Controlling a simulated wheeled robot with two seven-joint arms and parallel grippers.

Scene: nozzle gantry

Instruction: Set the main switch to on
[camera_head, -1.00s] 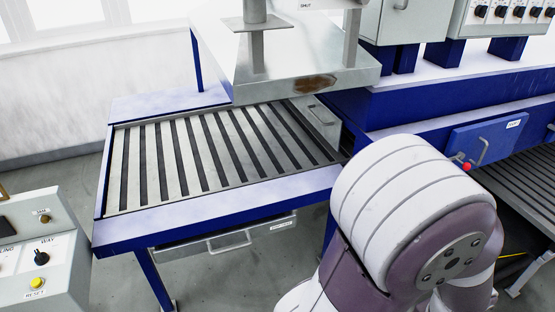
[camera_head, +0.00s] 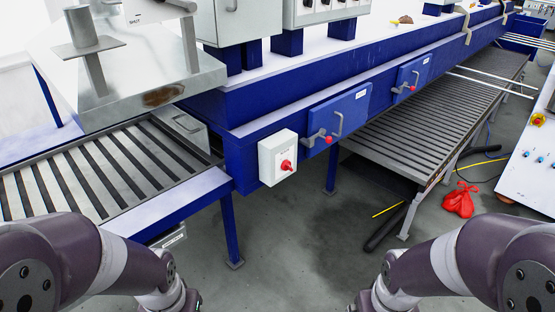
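A white switch box (camera_head: 278,158) with a red rotary knob (camera_head: 287,165) is fixed to the front of the blue gantry frame, near the middle of the view. The small lettering above its knob is too small to read. Another rotary switch, red on yellow (camera_head: 538,120), is on the slanted panel at the right edge. I cannot tell from the lettering which is the main switch, nor either knob's exact setting. Both my arms show at the bottom, left and right, well apart from the switches. Their grippers are below the picture.
Blue hatches (camera_head: 339,117) with handles and red knobs line the gantry front. A slatted table (camera_head: 105,165) is at left and a slatted conveyor (camera_head: 430,125) at right. A red bag (camera_head: 460,199) and dark hose lie on the floor. The floor (camera_head: 285,240) below the white box is clear.

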